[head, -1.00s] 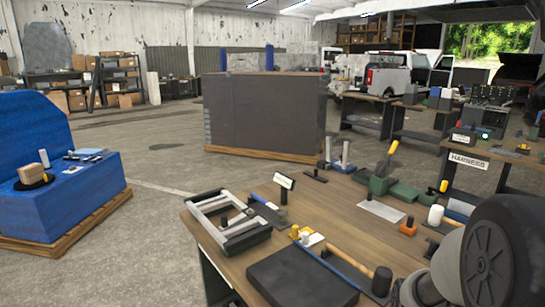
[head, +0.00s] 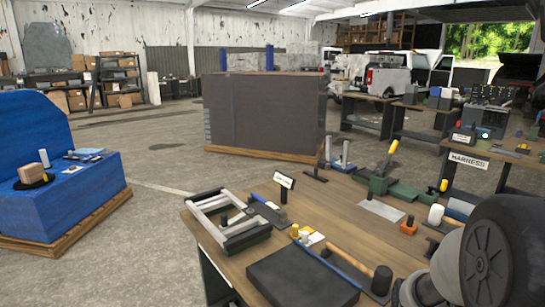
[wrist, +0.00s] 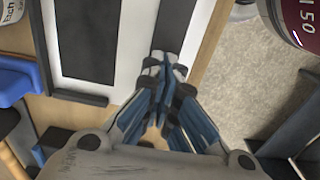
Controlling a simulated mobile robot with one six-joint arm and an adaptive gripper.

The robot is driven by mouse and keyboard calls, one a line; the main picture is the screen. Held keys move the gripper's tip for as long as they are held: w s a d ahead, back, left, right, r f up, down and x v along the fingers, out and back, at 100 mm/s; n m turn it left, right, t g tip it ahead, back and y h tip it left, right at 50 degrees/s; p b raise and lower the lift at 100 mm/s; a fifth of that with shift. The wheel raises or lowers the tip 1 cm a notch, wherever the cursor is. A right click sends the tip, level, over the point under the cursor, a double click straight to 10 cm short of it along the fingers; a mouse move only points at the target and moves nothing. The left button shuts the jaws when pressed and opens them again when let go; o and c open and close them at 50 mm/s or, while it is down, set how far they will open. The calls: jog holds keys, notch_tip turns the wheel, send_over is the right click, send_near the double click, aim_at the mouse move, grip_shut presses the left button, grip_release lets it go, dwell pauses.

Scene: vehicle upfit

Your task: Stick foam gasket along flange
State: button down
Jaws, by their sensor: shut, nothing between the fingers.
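My gripper (wrist: 165,72) is shut and empty in the wrist view. Its tips are over the lower end of a long black strip (wrist: 182,25) on a pale panel. The strip may be the foam gasket or a dark face of the flange; I cannot tell which. To its left the pale panel (wrist: 125,45) borders a wide dark rectangle (wrist: 88,38). Whether the fingertips touch the strip is unclear. In the head view a pale and black rectangular frame (head: 208,203) lies on the near left of the wooden table. My gripper does not show there.
In the wrist view, a white can (wrist: 12,10) marked "Etch" and a blue object (wrist: 14,82) lie left. In the head view, a black mat (head: 300,280) and a mallet (head: 381,281) lie in front.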

notch_tip(320, 180, up, 6)
jog(key=p, duration=0.5)
dwell(0.5)
jog(key=shift+a+r, duration=0.15)
jog(key=shift+r, duration=0.2)
jog(key=s+a+r+m+t, duration=0.2)
jog(key=s+a+r, duration=0.3)
jog(key=r, duration=0.3)
jog(key=s+a+r+m+t+b, duration=0.1)
jog(key=s+a+r+m+t, duration=0.1)
jog(key=s+a+r+m, duration=0.3)
jog(key=s+r, duration=0.3)
jog(key=r, duration=0.1)
jog(key=shift+s+a+r+m+t, duration=0.2)
jog(key=shift+s+r+m+t, duration=0.05)
jog(key=shift+s+m+t, duration=0.05)
